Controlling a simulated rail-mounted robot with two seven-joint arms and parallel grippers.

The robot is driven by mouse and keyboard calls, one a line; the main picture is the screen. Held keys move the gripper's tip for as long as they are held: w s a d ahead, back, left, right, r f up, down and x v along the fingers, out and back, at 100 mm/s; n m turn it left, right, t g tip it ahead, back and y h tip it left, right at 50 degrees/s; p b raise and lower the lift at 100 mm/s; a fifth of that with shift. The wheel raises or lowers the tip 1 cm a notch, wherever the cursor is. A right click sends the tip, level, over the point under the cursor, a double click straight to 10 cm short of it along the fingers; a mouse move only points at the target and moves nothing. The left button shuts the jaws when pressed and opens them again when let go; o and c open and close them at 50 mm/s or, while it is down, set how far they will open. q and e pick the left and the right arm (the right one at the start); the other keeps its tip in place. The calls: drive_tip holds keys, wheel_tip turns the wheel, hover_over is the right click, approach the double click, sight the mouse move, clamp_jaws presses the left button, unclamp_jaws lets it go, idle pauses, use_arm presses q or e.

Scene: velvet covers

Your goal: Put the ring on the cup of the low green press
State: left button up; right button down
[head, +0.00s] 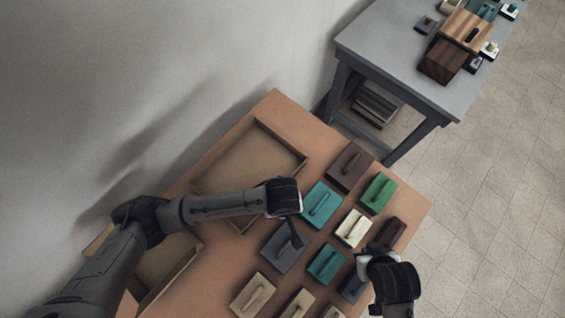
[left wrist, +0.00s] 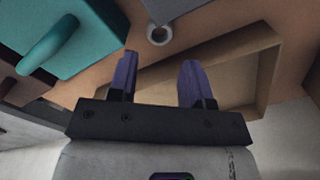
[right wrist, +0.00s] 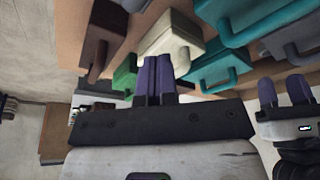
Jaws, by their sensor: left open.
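A small pale ring (left wrist: 159,35) lies on the tabletop in the left wrist view, beside a grey handled block and near the shallow tray. I cannot make it out in the head view, where my left arm may cover it. My left gripper (head: 298,241) is open and empty above the grey block (head: 278,252); its fingers (left wrist: 160,78) are apart. My right gripper (head: 364,262) is near the right side of the table, its fingers (right wrist: 154,76) together with nothing seen between them. A green handled block (head: 378,194) stands at the right. I cannot identify a press with a cup.
Several handled blocks, teal (head: 321,205), cream (head: 353,228) and brown (head: 349,167), stand in rows on the orange table (head: 284,112). A shallow tray (head: 212,170) lies at the back left. A grey table (head: 385,45) behind holds wooden blocks (head: 444,62) and small items.

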use_arm(q)
drive_tip(key=shift+r+p, duration=0.5)
drive_tip(key=shift+r, duration=2.3)
drive_tip(key=shift+c, duration=0.3)
